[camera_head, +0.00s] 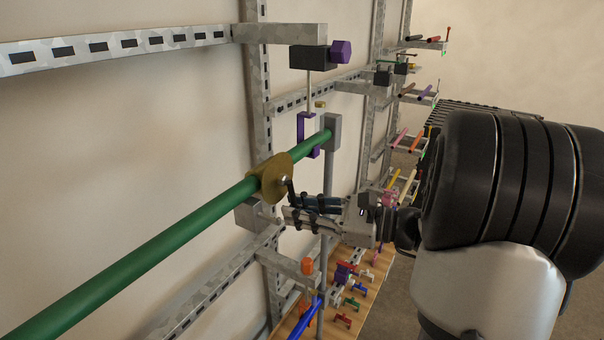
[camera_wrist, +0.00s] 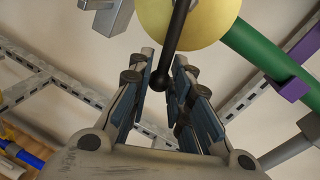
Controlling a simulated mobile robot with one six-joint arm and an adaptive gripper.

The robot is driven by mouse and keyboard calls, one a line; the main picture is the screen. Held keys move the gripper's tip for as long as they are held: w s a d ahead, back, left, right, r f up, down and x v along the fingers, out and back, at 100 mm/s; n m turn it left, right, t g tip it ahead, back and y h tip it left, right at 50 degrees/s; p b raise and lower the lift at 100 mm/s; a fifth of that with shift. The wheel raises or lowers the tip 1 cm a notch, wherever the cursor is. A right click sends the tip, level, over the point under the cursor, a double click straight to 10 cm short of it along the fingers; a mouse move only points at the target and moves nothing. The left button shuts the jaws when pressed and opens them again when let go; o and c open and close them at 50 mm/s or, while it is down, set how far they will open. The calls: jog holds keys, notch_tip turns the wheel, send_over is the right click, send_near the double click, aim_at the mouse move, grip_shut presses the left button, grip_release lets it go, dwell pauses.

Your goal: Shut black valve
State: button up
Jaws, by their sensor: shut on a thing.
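The black valve is a thin black lever (camera_head: 290,187) on a brass-coloured round body (camera_head: 268,179) around the green pipe. In the wrist view the lever (camera_wrist: 178,35) hangs down from the yellow body (camera_wrist: 190,20) and ends in a black ball between my fingers. My gripper (camera_head: 287,207) reaches in from the right, just below and in front of the valve body, and is shut on the lever. In the wrist view my gripper (camera_wrist: 166,68) has its blue-padded fingers on both sides of the lever. In the head view the fingers hide the lever's lower end.
The green pipe (camera_head: 140,255) runs from lower left to a grey block (camera_head: 332,133). A purple clamp (camera_head: 306,135) sits beside that block. Slotted metal rails (camera_head: 130,42) line the wall. Below, a wooden board (camera_head: 372,285) holds several small coloured clamps. Open floor lies at right.

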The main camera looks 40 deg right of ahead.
jog(key=shift+s+a+m, duration=0.1)
jog(key=shift+a+m, duration=0.05)
jog(key=shift+m, duration=0.15)
jog(key=shift+s+a+m+t, duration=0.3)
jog(key=shift+a+m, duration=0.4)
jog(key=shift+m, duration=0.3)
jog(key=o, duration=2)
jog(key=shift+f, duration=0.1)
jog(key=v, duration=0.4)
jog(key=s+a+v, duration=0.1)
jog(key=v, duration=0.4)
jog(key=a+v, duration=0.1)
jog(key=v, duration=0.4)
jog(key=shift+s+a, duration=0.1)
jog(key=shift+s, duration=0.05)
